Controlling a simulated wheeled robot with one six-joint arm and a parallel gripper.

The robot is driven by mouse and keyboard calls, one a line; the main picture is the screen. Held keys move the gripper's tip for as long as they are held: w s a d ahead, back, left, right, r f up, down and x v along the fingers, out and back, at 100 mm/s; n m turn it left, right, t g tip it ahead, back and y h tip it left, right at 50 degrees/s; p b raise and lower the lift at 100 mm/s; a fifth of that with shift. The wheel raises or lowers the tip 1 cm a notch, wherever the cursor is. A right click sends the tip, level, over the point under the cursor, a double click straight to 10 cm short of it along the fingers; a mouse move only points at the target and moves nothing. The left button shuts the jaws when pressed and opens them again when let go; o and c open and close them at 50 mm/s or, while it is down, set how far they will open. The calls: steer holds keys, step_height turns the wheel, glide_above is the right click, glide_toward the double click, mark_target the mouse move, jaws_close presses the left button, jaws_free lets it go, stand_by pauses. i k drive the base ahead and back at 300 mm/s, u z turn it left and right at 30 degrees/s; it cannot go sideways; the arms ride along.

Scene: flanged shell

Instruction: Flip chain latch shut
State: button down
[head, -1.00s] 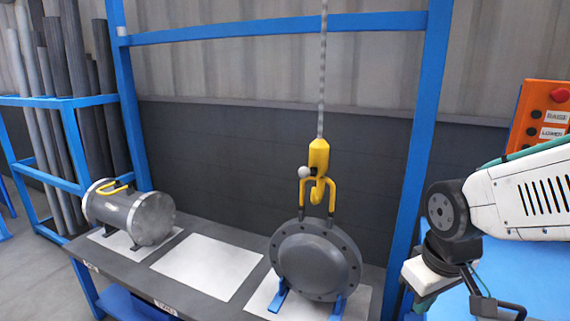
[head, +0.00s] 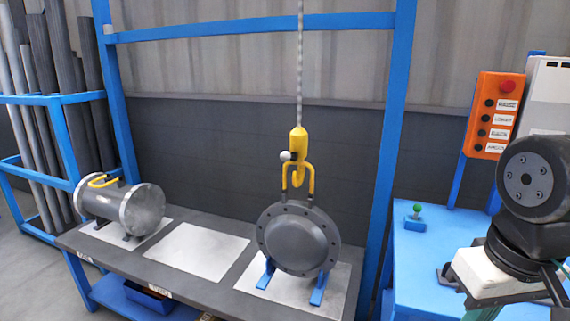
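A yellow crane hook (head: 299,150) hangs on a grey chain (head: 299,60). A pale ball knob (head: 287,156) sticks out on the hook's left side, seemingly the latch's handle. The latch tongue itself is too small to make out. The hook's lower curve is at the yellow lifting handle (head: 311,180) on top of the dark round flanged shell (head: 298,240). I cannot tell whether the hook touches the handle. The shell stands upright on blue supports. My arm is at the right edge, well apart from the hook. Its gripper is not clearly in view.
A grey cylinder (head: 120,208) with a yellow handle lies at the bench's left. A white sheet (head: 198,250) is empty between. A blue frame post (head: 390,150) stands between hook and arm. An orange button panel (head: 494,116) and a blue table (head: 420,245) with a green-topped button (head: 415,215) are right.

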mark_target(285, 156)
steer(key=k, duration=0.2)
steer(key=u, duration=1.75)
steer(key=i, duration=1.3)
steer(key=z, duration=2.05)
